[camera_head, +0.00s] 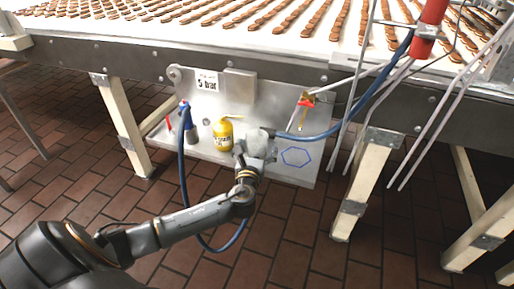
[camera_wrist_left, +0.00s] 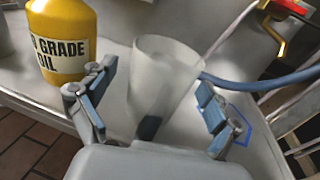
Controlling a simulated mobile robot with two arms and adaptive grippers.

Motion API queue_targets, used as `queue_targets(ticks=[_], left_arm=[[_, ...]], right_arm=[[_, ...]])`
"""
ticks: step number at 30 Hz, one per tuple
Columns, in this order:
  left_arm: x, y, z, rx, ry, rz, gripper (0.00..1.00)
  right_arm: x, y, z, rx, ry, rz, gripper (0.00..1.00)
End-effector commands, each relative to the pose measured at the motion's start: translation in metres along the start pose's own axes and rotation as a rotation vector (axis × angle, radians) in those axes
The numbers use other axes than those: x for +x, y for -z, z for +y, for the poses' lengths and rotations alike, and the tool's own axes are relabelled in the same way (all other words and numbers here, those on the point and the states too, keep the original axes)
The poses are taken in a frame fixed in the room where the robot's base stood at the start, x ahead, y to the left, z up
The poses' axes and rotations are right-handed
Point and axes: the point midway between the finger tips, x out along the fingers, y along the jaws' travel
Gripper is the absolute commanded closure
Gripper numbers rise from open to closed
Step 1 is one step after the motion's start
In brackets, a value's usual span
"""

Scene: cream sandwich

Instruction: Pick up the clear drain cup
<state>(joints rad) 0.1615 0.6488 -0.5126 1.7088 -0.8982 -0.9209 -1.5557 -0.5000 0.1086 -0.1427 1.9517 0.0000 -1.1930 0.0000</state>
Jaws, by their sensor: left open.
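The clear drain cup (camera_wrist_left: 160,80) is a frosted, translucent cup standing on a grey metal shelf. In the left wrist view it is between the two fingers of my left gripper (camera_wrist_left: 155,108), which is open. I cannot tell whether either finger touches it. In the head view the cup (camera_head: 257,138) shows as a pale shape just beyond my left gripper (camera_head: 256,148), which partly covers it. My right gripper is not in view.
A yellow oil bottle (camera_head: 222,135) stands left of the cup. A blue hose (camera_head: 320,134) passes behind it, near a red-handled valve (camera_head: 306,100). A blue hexagon outline (camera_head: 296,157) marks clear shelf on the right. The conveyor (camera_head: 250,50) overhangs above.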

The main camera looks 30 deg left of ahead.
Motion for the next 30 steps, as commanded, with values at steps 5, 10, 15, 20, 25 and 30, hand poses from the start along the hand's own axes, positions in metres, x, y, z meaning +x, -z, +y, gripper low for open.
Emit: queue_targets(ticks=[5, 10, 15, 20, 25, 30], left_arm=[[0.0094, 0.0006, -0.0002, 0.0, 0.0, 0.001, 0.1], [0.0091, 0.0003, -0.0001, 0.0, 0.0, 0.001, 0.12], [0.009, 0.0003, -0.0001, 0.0, 0.0, 0.001, 0.47], [0.0089, 0.0001, -0.0001, 0.0, 0.0, 0.001, 0.71], [0.0089, 0.0001, 0.0, 0.0, 0.0, 0.001, 0.71], [0.0088, -0.0031, 0.0, -0.001, 0.0, 0.0, 0.71]], right_arm=[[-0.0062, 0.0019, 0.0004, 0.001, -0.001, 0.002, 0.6], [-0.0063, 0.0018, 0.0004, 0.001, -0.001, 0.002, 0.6], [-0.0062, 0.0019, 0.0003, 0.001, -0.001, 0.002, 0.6], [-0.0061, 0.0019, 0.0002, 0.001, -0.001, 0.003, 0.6], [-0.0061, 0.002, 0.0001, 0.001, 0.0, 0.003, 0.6], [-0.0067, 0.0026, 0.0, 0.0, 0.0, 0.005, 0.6]])
